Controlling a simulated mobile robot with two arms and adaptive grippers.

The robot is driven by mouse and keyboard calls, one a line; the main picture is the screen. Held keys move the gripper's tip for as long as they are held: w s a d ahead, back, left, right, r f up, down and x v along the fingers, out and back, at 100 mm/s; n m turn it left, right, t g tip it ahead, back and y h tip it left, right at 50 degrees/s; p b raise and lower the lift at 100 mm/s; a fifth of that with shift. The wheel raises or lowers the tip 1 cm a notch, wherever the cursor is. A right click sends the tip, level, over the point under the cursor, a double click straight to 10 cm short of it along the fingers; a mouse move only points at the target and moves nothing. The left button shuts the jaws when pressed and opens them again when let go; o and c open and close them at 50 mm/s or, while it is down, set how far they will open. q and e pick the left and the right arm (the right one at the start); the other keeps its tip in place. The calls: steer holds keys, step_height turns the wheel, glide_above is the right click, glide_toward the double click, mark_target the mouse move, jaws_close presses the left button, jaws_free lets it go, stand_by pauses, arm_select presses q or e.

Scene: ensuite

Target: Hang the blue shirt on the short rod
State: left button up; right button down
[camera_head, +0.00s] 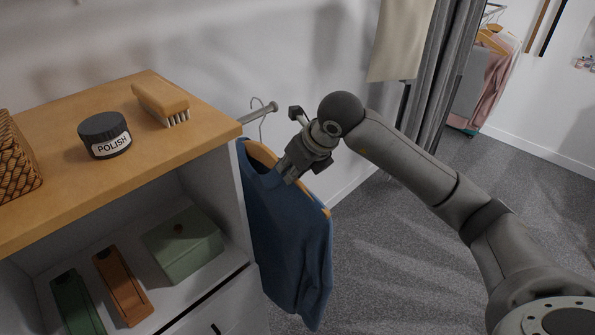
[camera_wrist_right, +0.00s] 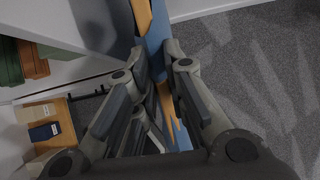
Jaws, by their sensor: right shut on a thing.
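The blue shirt (camera_head: 289,235) is on a wooden hanger (camera_head: 262,154) and hangs beside the cabinet's right side. The short rod (camera_head: 262,112) sticks out from that side near the top. The hanger's wire hook curves over the rod in the head view; I cannot tell whether it rests on it. My right gripper (camera_head: 291,170) is shut on the hanger at the shirt's shoulder. In the right wrist view, the hanger's wood (camera_wrist_right: 143,17) and blue cloth (camera_wrist_right: 156,42) show at the fingers. My left gripper is not in view.
The wooden cabinet top (camera_head: 60,185) holds a brush (camera_head: 160,100), a polish tin (camera_head: 105,135) and a woven basket (camera_head: 17,160). A green box (camera_head: 184,245) sits on the shelf below. A grey curtain (camera_head: 432,75) hangs behind my right arm. Carpet at right is clear.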

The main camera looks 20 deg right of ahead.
steer(key=shift+w+a+f, duration=0.15)
steer(key=shift+w+f, duration=0.15)
steer(key=shift+w, duration=0.3)
steer(key=shift+w+a+f+b, duration=0.1)
steer(key=shift+w+f+b, duration=0.05)
steer(key=shift+f+b, duration=0.5)
steer(key=shift+w+f+b, duration=0.1)
steer(key=shift+f+b, duration=0.45)
steer(key=shift+b, duration=0.05)
steer(key=c, duration=1.4)
jaws_free()
steer(key=shift+s+f, duration=0.1)
steer(key=v, duration=1.2)
